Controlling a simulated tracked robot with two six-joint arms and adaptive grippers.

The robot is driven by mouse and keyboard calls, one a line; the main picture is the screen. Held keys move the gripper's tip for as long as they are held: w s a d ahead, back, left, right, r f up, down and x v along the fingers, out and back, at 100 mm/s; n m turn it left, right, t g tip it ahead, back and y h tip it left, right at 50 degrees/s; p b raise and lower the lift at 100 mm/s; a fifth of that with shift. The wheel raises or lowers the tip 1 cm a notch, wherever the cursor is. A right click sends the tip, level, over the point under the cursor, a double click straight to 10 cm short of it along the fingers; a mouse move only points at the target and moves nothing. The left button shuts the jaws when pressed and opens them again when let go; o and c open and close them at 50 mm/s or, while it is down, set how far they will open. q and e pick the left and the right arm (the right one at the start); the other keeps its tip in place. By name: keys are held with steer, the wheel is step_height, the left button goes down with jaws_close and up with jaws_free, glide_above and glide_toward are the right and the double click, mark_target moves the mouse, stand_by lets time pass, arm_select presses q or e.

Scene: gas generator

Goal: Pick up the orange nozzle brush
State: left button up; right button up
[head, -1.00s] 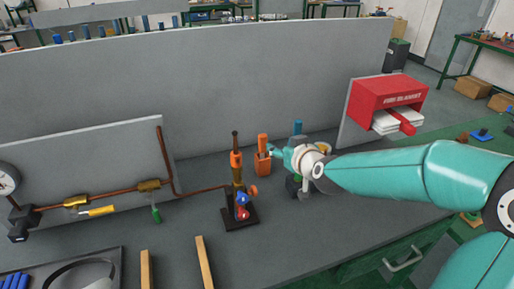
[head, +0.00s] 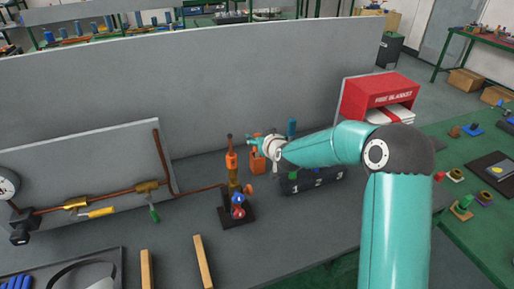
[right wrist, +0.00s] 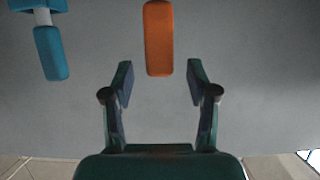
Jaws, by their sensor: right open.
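The orange nozzle brush shows in the right wrist view as an upright orange handle (right wrist: 158,35) at top centre. My right gripper (right wrist: 160,84) is open there, its two fingers apart below and either side of the handle, with nothing held. My left gripper is not in view.
A burner stand (head: 237,210) with an orange-topped upright is just left of the gripper. A dark numbered block (head: 312,181) is right, below my forearm. The grey partition (head: 190,100) rises behind; a red fire-blanket box (head: 378,97) is right.

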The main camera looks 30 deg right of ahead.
steer(key=shift+x, duration=1)
jaws_close()
steer(key=shift+r, duration=0.1)
